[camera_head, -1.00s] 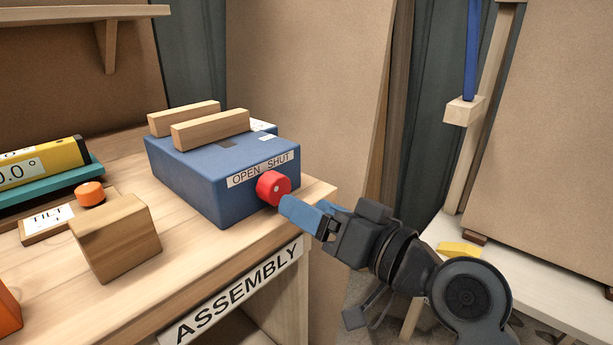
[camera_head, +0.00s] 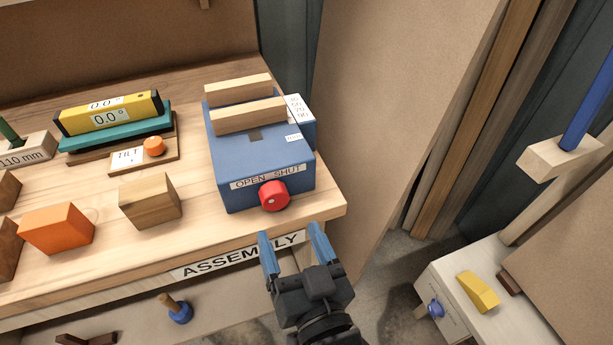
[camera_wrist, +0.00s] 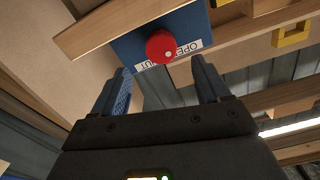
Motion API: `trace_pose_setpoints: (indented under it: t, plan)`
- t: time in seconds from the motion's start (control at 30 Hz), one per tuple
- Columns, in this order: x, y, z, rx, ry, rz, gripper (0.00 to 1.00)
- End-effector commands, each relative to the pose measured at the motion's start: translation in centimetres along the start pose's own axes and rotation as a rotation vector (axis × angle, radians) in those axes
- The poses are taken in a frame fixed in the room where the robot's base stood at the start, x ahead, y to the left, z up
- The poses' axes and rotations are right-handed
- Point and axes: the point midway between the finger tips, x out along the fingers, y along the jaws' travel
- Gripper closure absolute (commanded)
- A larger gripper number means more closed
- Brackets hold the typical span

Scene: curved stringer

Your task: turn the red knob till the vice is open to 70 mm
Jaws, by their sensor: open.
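The blue vice (camera_head: 262,160) stands on the assembly bench with two parallel wooden jaws (camera_head: 248,115) on top and a gap between them. The red knob (camera_head: 274,195) is on its front face, below the OPEN / SHUT label (camera_head: 268,176). A white number scale (camera_head: 298,106) is at its back right, too small to read surely. My gripper (camera_head: 292,246) is open and empty in front of the bench edge, short of the knob and apart from it. In the wrist view the red knob (camera_wrist: 160,46) shows beyond and between the open blue fingers (camera_wrist: 163,85).
A wooden block (camera_head: 150,200) and an orange block (camera_head: 57,229) stand left of the vice. Behind them are the TILT board (camera_head: 128,157) with an orange knob and a yellow level (camera_head: 110,112). A tall brown panel (camera_head: 385,110) stands right of the bench.

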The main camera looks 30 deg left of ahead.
Motion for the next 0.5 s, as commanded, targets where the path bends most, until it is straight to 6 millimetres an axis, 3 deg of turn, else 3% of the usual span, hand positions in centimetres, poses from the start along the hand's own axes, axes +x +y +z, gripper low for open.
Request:
trace_pose_setpoints:
  t: [0.17,0.5]
  plan:
    - [0.8,-0.5,0.0,-0.010,0.004,-0.007,0.24]
    - [5.8,-0.5,0.0,-0.007,0.004,-0.006,0.24]
